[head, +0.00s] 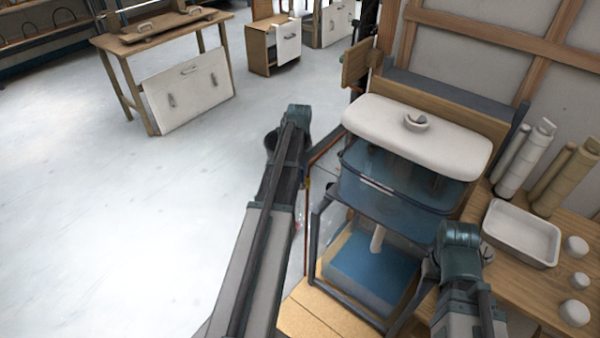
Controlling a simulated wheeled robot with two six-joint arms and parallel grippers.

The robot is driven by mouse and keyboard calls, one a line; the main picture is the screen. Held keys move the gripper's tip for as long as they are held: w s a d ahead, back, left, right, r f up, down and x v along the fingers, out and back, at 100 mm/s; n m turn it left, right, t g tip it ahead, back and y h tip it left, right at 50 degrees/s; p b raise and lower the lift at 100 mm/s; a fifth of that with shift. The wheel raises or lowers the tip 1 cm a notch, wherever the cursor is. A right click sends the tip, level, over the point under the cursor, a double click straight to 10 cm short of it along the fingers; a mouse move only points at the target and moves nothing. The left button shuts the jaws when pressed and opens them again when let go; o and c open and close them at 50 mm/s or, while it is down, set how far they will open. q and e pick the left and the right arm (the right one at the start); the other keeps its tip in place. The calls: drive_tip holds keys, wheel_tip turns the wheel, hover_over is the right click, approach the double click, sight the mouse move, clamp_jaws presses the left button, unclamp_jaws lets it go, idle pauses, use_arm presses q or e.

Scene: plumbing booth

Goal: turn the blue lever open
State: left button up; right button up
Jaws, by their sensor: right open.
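I cannot make out a blue lever in the head view. A thin copper-red pipe (325,149) runs beside the left side of the booth's cistern stand, with a small yellowish fitting (308,182) on it. My right gripper (429,270) is at the lower right, in front of the stand and close to its right side. It is open and seems empty; its fingers are small and partly hidden by my arm. My left arm reaches up through the middle, left of the pipe. Its gripper is hidden behind the arm.
A white lid (418,136) sits above a clear blue tank (395,184), with a blue-floored basin (372,270) below. A wooden bench at right holds a white tray (522,233), pipes (525,158) and several white caps. Open floor (110,240) lies to the left.

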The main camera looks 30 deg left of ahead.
use_arm(q)
wheel_tip(320, 180, up, 13)
drive_tip(key=p, duration=1.2)
drive_tip(key=shift+a, duration=0.15)
drive_tip(key=s+d+n, duration=0.2)
drive_tip(key=d+n, duration=0.1)
drive_tip(key=d, duration=0.7)
drive_tip(key=s+d+n, duration=0.2)
drive_tip(key=d+n, duration=0.1)
drive_tip(key=d, duration=0.7)
drive_tip(key=s+d+n, duration=0.4)
drive_tip(key=s+d, duration=0.2)
drive_tip(key=d, duration=0.2)
drive_tip(key=s+d+n+y, duration=0.1)
drive_tip(key=s+d+n, duration=0.4)
drive_tip(key=s+d, duration=0.2)
drive_tip(key=shift+d, duration=1.25)
drive_tip(key=shift+r, duration=0.1)
